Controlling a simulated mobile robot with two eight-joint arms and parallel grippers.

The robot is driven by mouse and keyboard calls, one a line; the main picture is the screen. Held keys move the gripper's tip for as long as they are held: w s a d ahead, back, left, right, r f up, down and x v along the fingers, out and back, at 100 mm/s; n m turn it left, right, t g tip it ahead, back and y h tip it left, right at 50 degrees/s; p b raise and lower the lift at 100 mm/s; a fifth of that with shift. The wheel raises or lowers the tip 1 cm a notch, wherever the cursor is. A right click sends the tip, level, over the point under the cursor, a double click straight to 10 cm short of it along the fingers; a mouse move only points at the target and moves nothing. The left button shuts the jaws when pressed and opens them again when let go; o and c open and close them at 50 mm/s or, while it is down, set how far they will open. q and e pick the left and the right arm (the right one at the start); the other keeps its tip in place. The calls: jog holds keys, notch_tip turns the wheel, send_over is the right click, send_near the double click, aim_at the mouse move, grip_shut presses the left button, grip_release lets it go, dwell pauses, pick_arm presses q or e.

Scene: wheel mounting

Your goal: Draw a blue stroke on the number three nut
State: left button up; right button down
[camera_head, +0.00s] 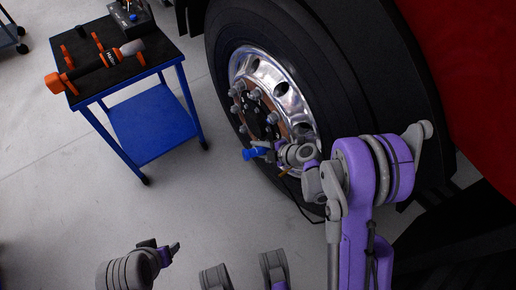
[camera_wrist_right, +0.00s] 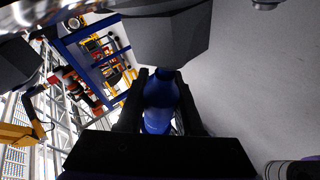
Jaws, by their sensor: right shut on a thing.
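The wheel (camera_head: 290,95) has a shiny metal rim with several grey nuts (camera_head: 240,87) around its hub. I cannot read any numbers, so I cannot tell which nut is number three. My right gripper (camera_head: 264,149) is at the lower part of the hub, shut on a blue marker (camera_head: 250,154). The marker points left, away from the wheel face, and its other end is hidden. In the right wrist view the blue marker (camera_wrist_right: 158,100) sits between the dark fingers. My left gripper (camera_head: 163,248) is low at the left, empty, with its fingers apart.
A blue trolley (camera_head: 150,122) with a dark top stands left of the wheel, carrying an orange and black tool (camera_head: 95,65) and a dark box (camera_head: 131,17). Grey floor (camera_head: 200,215) between trolley and wheel is clear. A red body panel (camera_head: 470,60) is at the right.

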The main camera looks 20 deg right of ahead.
aim_at(244, 157)
jog(key=shift+w, duration=0.1)
jog(key=shift+a, duration=0.15)
jog(key=shift+a, duration=0.6)
jog(key=shift+s+a, duration=0.35)
jog(key=shift+a, duration=0.35)
jog(key=shift+s+a, duration=0.3)
jog(key=shift+a, duration=0.45)
jog(key=shift+s+a, duration=0.35)
jog(key=shift+a, duration=0.35)
